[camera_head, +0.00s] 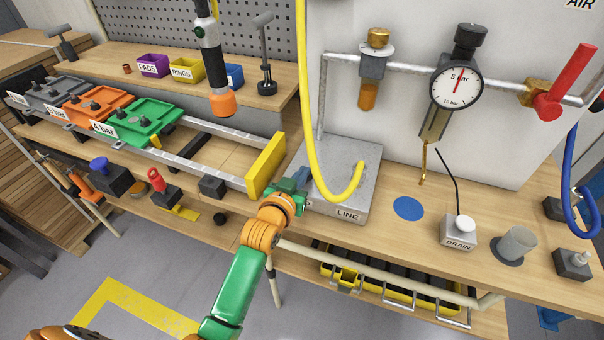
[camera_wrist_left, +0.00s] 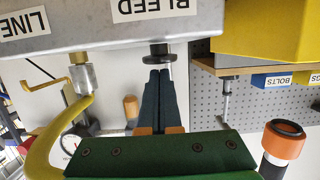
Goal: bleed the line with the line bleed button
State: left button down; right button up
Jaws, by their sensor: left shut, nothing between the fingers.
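The grey line box (camera_head: 345,165) stands on the bench with a LINE label on its front. Inverted LINE and BLEED labels show on it in the left wrist view (camera_wrist_left: 95,35). The line bleed button (camera_wrist_left: 158,53), a black cap on a short stem, is by the BLEED label; my gripper hides it in the head view. My left gripper (camera_head: 300,182) is at the box's left front corner. Its shut, empty fingers (camera_wrist_left: 160,76) point at the cap, tips at or very close to it; I cannot tell if they touch. My right gripper is not in view.
A yellow hose (camera_head: 318,160) hangs down to the line box. A yellow end block (camera_head: 266,165) stands close left of my gripper. The pressure gauge (camera_head: 456,86) has its red needle near the top. The drain button (camera_head: 461,228) is farther right.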

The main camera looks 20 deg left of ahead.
pick_arm(q)
notch_tip(320, 180, down, 2)
jog(key=shift+f+b, duration=0.15)
jog(key=shift+b, duration=0.45)
jog(key=shift+s, duration=0.15)
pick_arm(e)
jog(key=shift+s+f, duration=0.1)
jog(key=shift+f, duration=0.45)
pick_arm(q)
jog(key=shift+f, duration=0.25)
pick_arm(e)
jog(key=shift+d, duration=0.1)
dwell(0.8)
pick_arm(q)
jog(key=r+p, duration=0.5)
jog(key=shift+w, duration=0.2)
jog(key=b+v, duration=0.1)
jog(key=v, duration=0.9)
jog(key=shift+s, duration=0.15)
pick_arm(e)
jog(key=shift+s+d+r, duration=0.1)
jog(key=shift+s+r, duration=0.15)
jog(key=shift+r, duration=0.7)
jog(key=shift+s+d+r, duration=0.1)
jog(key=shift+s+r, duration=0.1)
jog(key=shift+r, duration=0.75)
pick_arm(q)
jog(key=shift+r, duration=0.1)
